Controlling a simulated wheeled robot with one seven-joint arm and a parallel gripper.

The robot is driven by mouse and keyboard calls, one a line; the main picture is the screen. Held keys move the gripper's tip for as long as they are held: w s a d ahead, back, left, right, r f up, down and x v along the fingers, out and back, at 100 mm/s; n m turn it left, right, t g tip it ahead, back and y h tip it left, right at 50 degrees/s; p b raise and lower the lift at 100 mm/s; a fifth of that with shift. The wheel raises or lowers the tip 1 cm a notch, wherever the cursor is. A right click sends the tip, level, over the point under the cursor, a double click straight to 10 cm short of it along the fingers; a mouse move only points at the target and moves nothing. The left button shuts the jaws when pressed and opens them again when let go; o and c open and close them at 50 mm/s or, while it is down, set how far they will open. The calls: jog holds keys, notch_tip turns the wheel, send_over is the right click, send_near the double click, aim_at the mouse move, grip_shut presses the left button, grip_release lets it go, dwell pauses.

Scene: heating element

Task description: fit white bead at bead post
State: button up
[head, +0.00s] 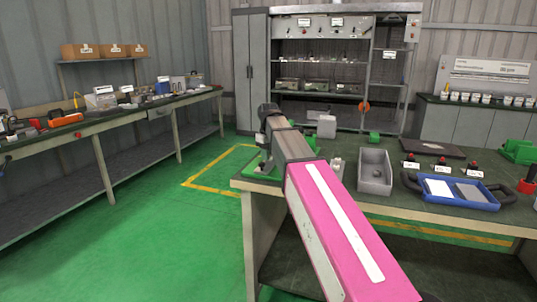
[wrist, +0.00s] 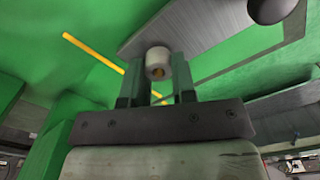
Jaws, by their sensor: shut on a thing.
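The white bead (wrist: 158,60) is a short pale ring, held between the two dark green fingers of my gripper (wrist: 158,82) in the wrist view. The gripper is shut on it. The bead's opening faces the camera, with a yellowish patch inside it. In the head view my arm reaches over the left end of the workbench. The fingers and bead cannot be made out there. I cannot pick out the bead post for certain in either view; my arm covers part of the bench's left end.
The workbench (head: 405,207) holds a grey bin (head: 375,172), a blue tray (head: 455,192), a dark flat plate (head: 433,148) and several labelled red-topped items. Green fixtures stand near my arm's end and at the far right. Green floor lies open left of the bench.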

jog(key=shift+f, duration=0.2)
jog(key=o, duration=1)
jog(key=shift+r, duration=0.1)
notch_tip(320, 180, up, 11)
jog(key=shift+f, duration=0.15)
